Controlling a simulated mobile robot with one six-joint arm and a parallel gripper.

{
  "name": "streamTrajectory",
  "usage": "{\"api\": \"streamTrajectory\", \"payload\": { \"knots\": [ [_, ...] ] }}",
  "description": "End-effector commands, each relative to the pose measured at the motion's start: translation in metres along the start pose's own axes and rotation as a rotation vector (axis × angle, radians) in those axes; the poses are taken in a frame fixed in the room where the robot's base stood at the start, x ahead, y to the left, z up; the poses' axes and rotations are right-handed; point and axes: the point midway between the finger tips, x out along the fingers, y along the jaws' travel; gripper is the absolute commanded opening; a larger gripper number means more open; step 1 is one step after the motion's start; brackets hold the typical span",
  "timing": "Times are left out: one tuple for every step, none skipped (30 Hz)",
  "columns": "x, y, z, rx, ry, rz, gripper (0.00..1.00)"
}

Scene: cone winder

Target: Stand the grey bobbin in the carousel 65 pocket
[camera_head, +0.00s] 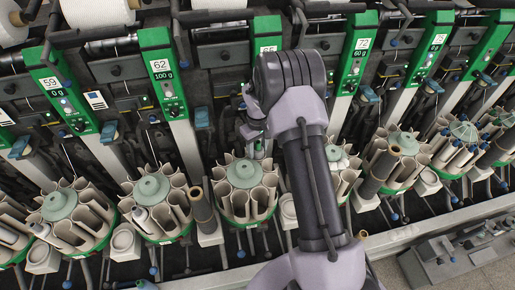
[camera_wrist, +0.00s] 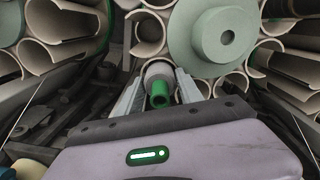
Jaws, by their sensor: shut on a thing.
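My gripper (camera_wrist: 158,92) is shut on the grey bobbin (camera_wrist: 160,70), whose green tube end (camera_wrist: 160,95) faces the wrist camera. In the head view my gripper (camera_head: 256,140) is over the back rim of the middle carousel (camera_head: 246,207), the one below the sign partly hidden by my arm. This carousel has a ring of beige open pockets around a grey-green hub disc (camera_head: 244,173). In the wrist view the hub disc (camera_wrist: 212,38) is to the right of the bobbin and a pocket (camera_wrist: 150,32) lies just beyond it. I cannot tell whether the bobbin's lower end is inside a pocket.
Similar carousels stand on the left (camera_head: 152,190) and right (camera_head: 400,145). A dark brown tube (camera_head: 201,208) stands left of the middle carousel. Green numbered posts, including 62 (camera_head: 160,66), rise behind. My arm covers the area right of the middle carousel.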

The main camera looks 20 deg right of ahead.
Motion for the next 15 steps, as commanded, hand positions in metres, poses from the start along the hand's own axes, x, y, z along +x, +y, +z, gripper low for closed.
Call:
{"api": "streamTrajectory", "payload": {
  "knots": [
    [0.0018, 0.0000, -0.0001, 0.000, 0.000, 0.000, 0.11],
    [0.0021, 0.0000, -0.0001, 0.000, 0.000, 0.000, 0.11],
    [0.0021, 0.0001, -0.0001, 0.000, 0.000, 0.000, 0.11],
    [0.0019, 0.0001, -0.0001, 0.000, 0.000, 0.000, 0.11],
    [0.0018, 0.0001, -0.0001, 0.000, 0.000, 0.000, 0.11],
    [0.0017, 0.0001, -0.0001, 0.000, 0.000, 0.000, 0.11],
    [0.0016, 0.0001, -0.0001, 0.000, 0.000, 0.000, 0.11],
    [0.0016, 0.0001, -0.0001, 0.000, 0.000, 0.000, 0.11],
    [0.0016, 0.0000, -0.0001, 0.000, 0.000, 0.000, 0.49],
    [0.0016, 0.0000, -0.0001, 0.000, 0.000, 0.000, 0.55],
    [0.0016, 0.0000, -0.0001, 0.000, 0.000, 0.000, 0.61],
    [0.0016, 0.0000, -0.0001, 0.000, 0.000, 0.000, 0.68],
    [0.0016, 0.0000, -0.0001, 0.000, 0.000, 0.000, 0.68],
    [0.0017, 0.0000, 0.0000, 0.000, 0.000, 0.000, 0.68],
    [0.0017, 0.0000, 0.0000, 0.000, 0.000, 0.000, 0.68]
  ]
}}
